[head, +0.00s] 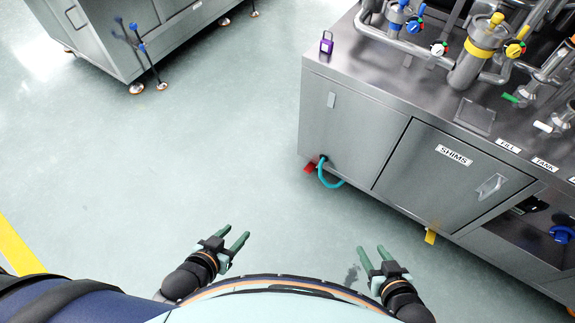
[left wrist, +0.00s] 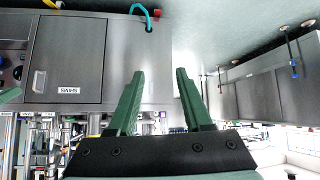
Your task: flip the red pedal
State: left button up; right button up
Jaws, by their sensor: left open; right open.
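The red pedal (head: 310,168) is a small red piece low at the left front corner of the steel cabinet, beside a teal hose. It also shows small at the top of the left wrist view (left wrist: 157,13), where the scene appears upside down. My left gripper (head: 236,233) is open and empty, near the bottom of the head view, down and left of the pedal and well apart from it. Its green fingers also show in the left wrist view (left wrist: 160,72). My right gripper (head: 372,250) is open and empty, below and right of the pedal, also apart from it.
The teal hose (head: 329,180) curves out right of the pedal. A yellow pedal (head: 430,236) sits further along the base of the steel cabinet (head: 358,125). Another steel cabinet (head: 125,40) stands at upper left. The floor (head: 200,165) between is clear.

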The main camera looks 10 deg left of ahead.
aim_at(310, 167)
jog(key=i+j, duration=0.3)
jog(key=i, duration=0.25)
jog(key=i+j, duration=0.3)
jog(key=i, duration=0.2)
jog(key=z, duration=1)
